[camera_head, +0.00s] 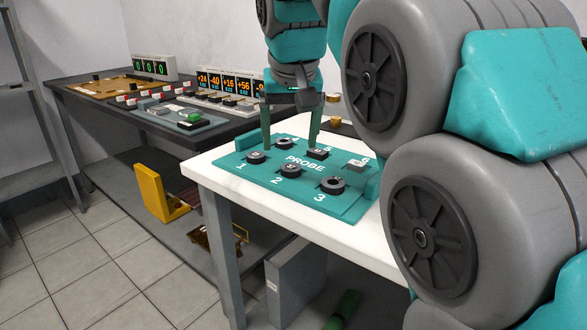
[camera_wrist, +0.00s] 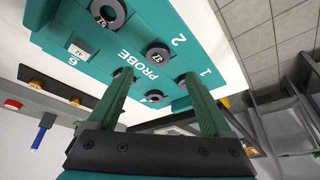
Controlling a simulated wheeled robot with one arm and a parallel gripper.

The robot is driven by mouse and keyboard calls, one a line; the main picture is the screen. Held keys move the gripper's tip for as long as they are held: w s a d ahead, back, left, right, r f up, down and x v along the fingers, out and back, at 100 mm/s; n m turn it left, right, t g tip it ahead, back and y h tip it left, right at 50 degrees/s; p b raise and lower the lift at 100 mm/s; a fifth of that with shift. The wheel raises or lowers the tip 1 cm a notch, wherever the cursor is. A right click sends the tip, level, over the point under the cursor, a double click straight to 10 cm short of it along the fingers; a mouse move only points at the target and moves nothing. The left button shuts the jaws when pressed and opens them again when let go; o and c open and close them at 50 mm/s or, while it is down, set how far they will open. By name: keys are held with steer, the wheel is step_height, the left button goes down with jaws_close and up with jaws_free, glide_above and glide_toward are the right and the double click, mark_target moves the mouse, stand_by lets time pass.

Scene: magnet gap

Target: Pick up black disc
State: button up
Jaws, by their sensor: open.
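A teal board marked PROBE (camera_head: 310,196) lies on the white table with numbered spots. Black discs sit at spot 1 (camera_head: 256,157), spot 2 (camera_head: 291,170), spot 3 (camera_head: 332,185) and the back-left spot (camera_head: 285,143). A dark squarish piece (camera_head: 317,154) sits at the back middle. A pale block (camera_head: 357,164) is at spot 6. My gripper (camera_head: 290,147) is open and empty over the board, its fingers spread around the back-left disc's area. In the wrist view, my gripper (camera_wrist: 157,78) shows this disc (camera_wrist: 155,97) between the fingers, which partly cover two other pieces.
A dark bench (camera_head: 100,105) with numeric displays (camera_head: 228,84) and small blocks stands at the left. A yellow bracket (camera_head: 158,195) is on the lower shelf. A brass-coloured cylinder (camera_head: 333,98) is behind the board. The white table's front edge is bare.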

mark_target(291, 168)
steer(key=shift+s+d+x, duration=0.1)
steer(key=shift+s+x, duration=0.05)
steer(key=shift+x, duration=1.3)
steer(key=shift+s+d+x, duration=0.15)
steer(key=shift+x, duration=1.25)
steer(key=shift+f, duration=0.15)
steer(key=shift+c, duration=0.3)
steer(key=shift+f, duration=0.1)
jaws_close()
